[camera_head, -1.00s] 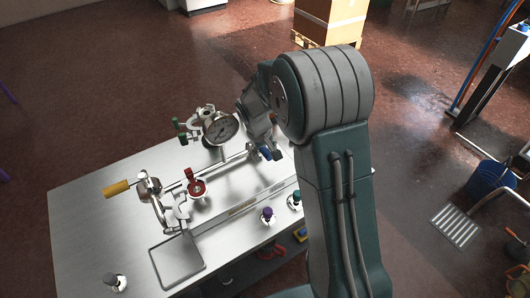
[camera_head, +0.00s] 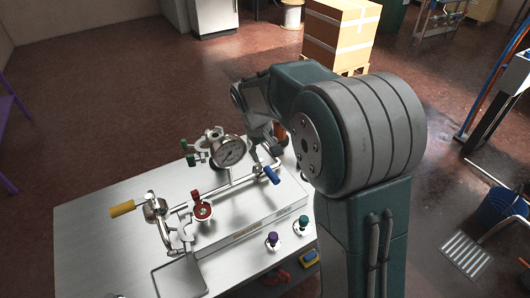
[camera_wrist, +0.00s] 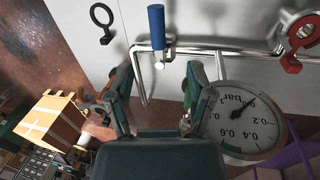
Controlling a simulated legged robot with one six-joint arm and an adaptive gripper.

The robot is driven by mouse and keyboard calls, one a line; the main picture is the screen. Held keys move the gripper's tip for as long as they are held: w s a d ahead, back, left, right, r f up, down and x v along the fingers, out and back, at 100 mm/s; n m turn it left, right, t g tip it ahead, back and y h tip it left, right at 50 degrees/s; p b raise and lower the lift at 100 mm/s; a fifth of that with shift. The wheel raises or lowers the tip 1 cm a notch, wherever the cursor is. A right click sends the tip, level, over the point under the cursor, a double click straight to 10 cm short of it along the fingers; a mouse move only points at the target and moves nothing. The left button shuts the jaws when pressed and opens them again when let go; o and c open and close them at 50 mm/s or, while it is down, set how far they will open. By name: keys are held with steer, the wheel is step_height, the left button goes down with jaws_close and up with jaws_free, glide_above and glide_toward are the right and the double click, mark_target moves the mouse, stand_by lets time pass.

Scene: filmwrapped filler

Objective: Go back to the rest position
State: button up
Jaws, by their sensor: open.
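My gripper (camera_wrist: 158,88) is open and empty in the wrist view, its two fingers spread apart. The blue-handled lever (camera_wrist: 156,25) stands beyond the fingertips, outside the jaws. In the head view the blue handle (camera_head: 271,175) sits at the right end of the pipe rig, and my wrist is above and behind it. My fingers are small and partly hidden by my arm there. The pressure gauge (camera_head: 229,151) is left of my wrist; it shows large in the wrist view (camera_wrist: 240,125), beside the right finger.
The metal table (camera_head: 95,235) carries the pipe rig, a red valve (camera_head: 202,209), a yellow handle (camera_head: 122,208), and purple (camera_head: 272,239) and teal (camera_head: 302,222) knobs. A cardboard box (camera_head: 340,30) stands behind on a pallet.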

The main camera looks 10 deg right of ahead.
steer(key=s+d+r+m+t+y, duration=0.1)
steer(key=s+d+r+m+t, duration=0.1)
steer(key=s+r, duration=0.95)
steer(key=s+m+t+y, duration=0.1)
steer(key=s+t, duration=0.2)
steer(key=s, duration=1.1)
steer(key=shift+s+d+f, duration=0.35)
steer(key=shift+s, duration=0.05)
